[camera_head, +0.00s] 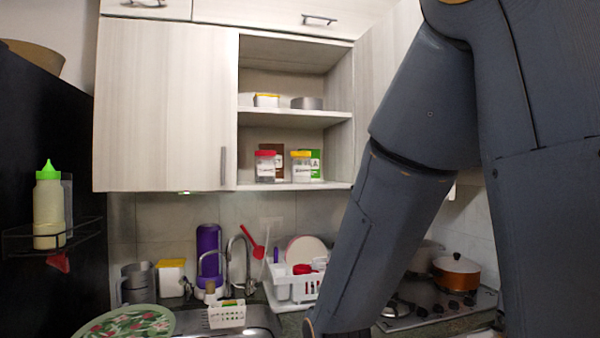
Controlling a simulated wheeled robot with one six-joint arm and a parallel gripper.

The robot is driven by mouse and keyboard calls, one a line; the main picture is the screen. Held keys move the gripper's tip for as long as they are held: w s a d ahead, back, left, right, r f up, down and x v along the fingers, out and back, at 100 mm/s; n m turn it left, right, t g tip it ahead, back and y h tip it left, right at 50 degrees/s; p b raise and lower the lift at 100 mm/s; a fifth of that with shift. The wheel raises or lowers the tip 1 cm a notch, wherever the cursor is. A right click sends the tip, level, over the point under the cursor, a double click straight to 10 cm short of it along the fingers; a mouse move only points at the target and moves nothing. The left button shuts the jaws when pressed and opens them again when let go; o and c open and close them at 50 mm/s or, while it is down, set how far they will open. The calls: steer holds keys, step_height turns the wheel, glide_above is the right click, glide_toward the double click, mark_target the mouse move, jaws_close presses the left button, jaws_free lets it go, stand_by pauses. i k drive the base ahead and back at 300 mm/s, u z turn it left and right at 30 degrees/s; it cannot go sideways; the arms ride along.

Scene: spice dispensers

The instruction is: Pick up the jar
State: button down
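Two clear jars stand side by side on the bottom shelf of the open wall cabinet. One jar (265,167) has a red lid and a white label. The other jar (301,167) has a yellow lid and a white label, just to its right. Which one the task names, I cannot tell. My dark grey arm fills the right part of the view and reaches down toward the bottom middle. My gripper is out of the picture below, so its fingers are hidden.
The cabinet shelf (296,187) is open at the front; a closed door (165,106) is at left. Packets stand behind the jars. Below are a dish rack (292,289), a sink with taps (240,262), a purple bottle (208,252) and a copper pot (456,274) on the stove.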

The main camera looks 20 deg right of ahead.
mark_target(301, 166)
steer(key=k, duration=0.6)
steer(key=z, duration=0.75)
steer(key=i, duration=1.1)
steer(key=u, duration=0.35)
